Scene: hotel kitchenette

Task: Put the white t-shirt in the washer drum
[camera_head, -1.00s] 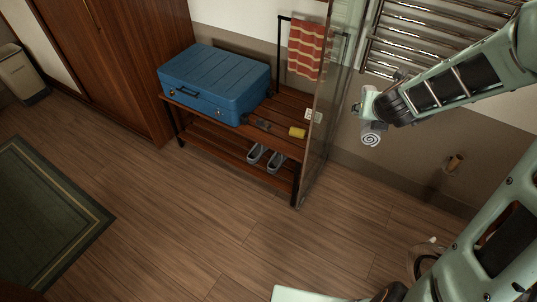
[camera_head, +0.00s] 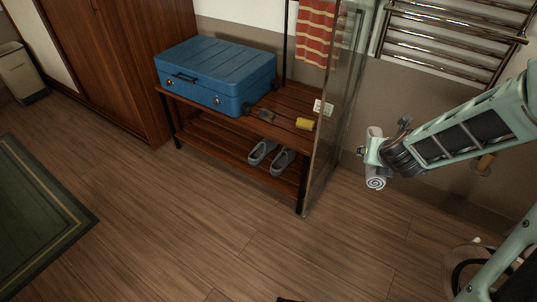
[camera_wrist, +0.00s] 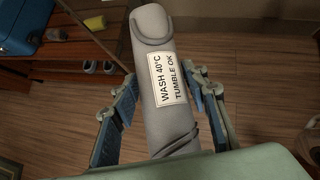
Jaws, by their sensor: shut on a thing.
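The white t-shirt (camera_head: 376,183) is a tight roll that looks light grey, with a spiral end showing in the head view. In the wrist view the roll (camera_wrist: 168,118) carries a white label reading "WASH 40°C TUMBLE OK". My gripper (camera_head: 374,156) is shut on the roll and holds it up in the air, to the right of the glass panel. In the wrist view my gripper's fingers (camera_wrist: 163,82) lie on both sides of the roll. The washer and its drum are not in view.
A glass panel (camera_head: 330,120) stands just left of my gripper. Beyond it a wooden bench (camera_head: 290,97) bears a blue suitcase (camera_head: 215,75) and a yellow sponge-like block (camera_head: 305,124), with grey slippers (camera_head: 272,155) below. A towel rail (camera_head: 450,40) is on the wall. The floor (camera_head: 200,220) is open.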

